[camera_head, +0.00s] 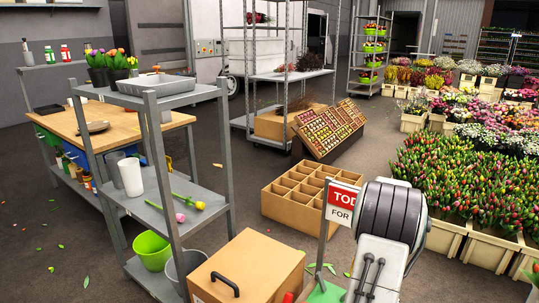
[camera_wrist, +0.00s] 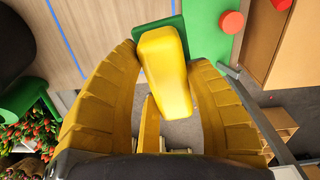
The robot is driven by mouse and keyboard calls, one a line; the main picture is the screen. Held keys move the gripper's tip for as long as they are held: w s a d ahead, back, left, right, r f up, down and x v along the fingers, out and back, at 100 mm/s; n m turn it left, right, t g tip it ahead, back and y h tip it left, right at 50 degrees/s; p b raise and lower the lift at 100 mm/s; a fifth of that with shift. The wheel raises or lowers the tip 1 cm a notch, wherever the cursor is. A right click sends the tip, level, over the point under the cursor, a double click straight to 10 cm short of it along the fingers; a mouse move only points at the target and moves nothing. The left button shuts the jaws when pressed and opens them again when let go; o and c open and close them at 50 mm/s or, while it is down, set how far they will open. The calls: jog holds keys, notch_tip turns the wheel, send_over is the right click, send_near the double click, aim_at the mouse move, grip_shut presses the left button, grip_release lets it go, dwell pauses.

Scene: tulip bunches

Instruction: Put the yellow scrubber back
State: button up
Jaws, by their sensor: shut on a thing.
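The yellow scrubber (camera_wrist: 163,72) is a long yellow block with a dark green layer at its far end, seen in the wrist view. Part of the block's sides is hidden behind the fingers. In the head view neither the scrubber nor my fingers can be made out. My arm fills the lower right there.
A green panel with red knobs (camera_wrist: 231,22) lies close beyond the scrubber. A cardboard box (camera_head: 248,268), a divided crate (camera_head: 297,194) and a grey shelf rack (camera_head: 150,205) with a white cup (camera_head: 131,177) stand left. Tulip crates (camera_head: 490,250) crowd the right. Floor shows between.

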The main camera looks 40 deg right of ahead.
jog(key=w+a+f+n+b, duration=0.2)
jog(key=w+a+n, duration=0.4)
jog(key=w+a, duration=1.15)
jog(key=w+a+f+n+b, duration=0.1)
jog(key=w+a+n, duration=0.25)
jog(key=a, duration=0.65)
jog(key=w+a+f+n+b, duration=0.1)
jog(key=w+a+n+b, duration=0.2)
jog(key=a, duration=0.8)
notch_tip(320, 180, up, 10)
jog(key=p, duration=1.8)
jog(key=shift+s+a, duration=0.2)
jog(key=shift+s, duration=0.05)
jog(key=r+p, duration=0.1)
jog(key=p, duration=0.1)
jog(key=r+p, duration=0.1)
jog(key=p, duration=0.1)
jog(key=shift+s+r, duration=0.1)
jog(key=shift+s, duration=0.2)
